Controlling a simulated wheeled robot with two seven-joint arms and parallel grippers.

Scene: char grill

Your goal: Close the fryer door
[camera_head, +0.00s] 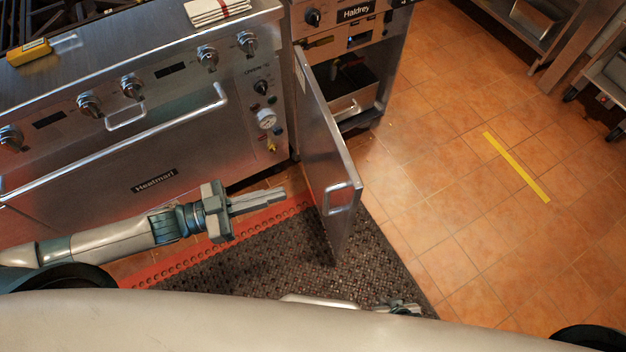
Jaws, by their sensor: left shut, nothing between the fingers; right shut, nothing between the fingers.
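The fryer (388,75) stands at the top centre, labelled Haldrey. Its steel door (318,135) is open and swung out toward me, with a handle (342,198) near its free edge. The fryer's inside shows behind the door. My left gripper (282,195) is shut and empty, left of the door and a little apart from it in the picture. My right gripper (405,308) shows only in part at the bottom, beyond the edge of my body and below the door; its fingers are hard to make out.
A Heatmarl oven range (130,165) with knobs and a long handle fills the left. A dark perforated mat (240,262) with a red edge lies under the door. Tiled floor (450,180) with a yellow strip (516,167) is clear on the right. Steel shelving (550,30) stands at the top right.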

